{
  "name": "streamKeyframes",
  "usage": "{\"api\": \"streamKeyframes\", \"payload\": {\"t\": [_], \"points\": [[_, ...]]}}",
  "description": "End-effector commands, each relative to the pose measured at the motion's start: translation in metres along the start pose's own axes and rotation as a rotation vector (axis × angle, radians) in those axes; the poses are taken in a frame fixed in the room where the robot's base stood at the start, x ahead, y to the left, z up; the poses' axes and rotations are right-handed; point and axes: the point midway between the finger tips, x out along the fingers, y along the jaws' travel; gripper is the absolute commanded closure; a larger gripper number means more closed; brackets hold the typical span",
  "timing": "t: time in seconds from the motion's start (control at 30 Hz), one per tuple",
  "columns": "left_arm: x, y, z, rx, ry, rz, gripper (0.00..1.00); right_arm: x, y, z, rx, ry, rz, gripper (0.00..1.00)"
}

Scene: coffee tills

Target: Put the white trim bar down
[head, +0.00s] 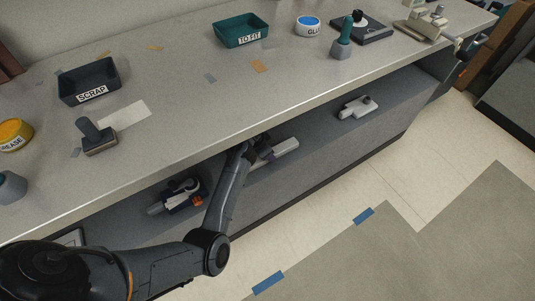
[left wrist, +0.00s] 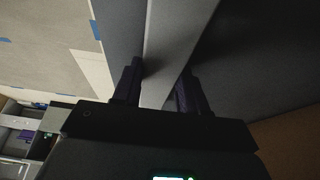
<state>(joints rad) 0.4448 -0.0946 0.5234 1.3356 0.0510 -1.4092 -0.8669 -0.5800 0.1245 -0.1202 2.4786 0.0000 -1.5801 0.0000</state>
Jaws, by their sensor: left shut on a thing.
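The white trim bar (head: 284,149) shows in the head view at the lower shelf, just under the front edge of the counter. My left gripper (head: 258,147) reaches down to it from the front and is shut on it. In the left wrist view the pale bar (left wrist: 169,50) runs away from me between the two dark fingers of my left gripper (left wrist: 160,92). I cannot tell whether the bar touches the shelf. My right gripper is not in view.
The lower shelf (head: 325,135) also holds a dark and white tool (head: 183,192) to the left and a white piece (head: 357,107) to the right. The counter above carries a SCRAP tray (head: 90,80), a TO FIT tray (head: 240,29) and a GLUE tub (head: 308,26).

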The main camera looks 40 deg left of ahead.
Motion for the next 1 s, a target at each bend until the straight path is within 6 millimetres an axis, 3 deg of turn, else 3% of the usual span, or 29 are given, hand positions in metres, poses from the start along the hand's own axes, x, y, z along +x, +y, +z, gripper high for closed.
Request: {"api": "streamKeyframes", "payload": {"t": [0.3, 0.33, 0.47, 0.83, 1.0], "points": [[0.002, 0.0, 0.0, 0.001, 0.001, -0.001, 1.0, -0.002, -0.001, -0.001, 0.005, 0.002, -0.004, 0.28], [0.002, 0.0, 0.001, 0.001, 0.001, -0.001, 0.53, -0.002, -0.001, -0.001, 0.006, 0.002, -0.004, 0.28], [0.002, 0.0, 0.001, 0.001, 0.0, -0.001, 0.33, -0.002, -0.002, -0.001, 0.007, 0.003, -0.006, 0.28], [-0.001, 0.0, -0.001, 0.001, 0.001, -0.001, 0.32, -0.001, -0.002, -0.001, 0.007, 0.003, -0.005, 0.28], [-0.023, 0.0, -0.002, 0.001, 0.002, -0.002, 0.32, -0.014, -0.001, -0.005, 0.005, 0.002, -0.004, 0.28]]}}
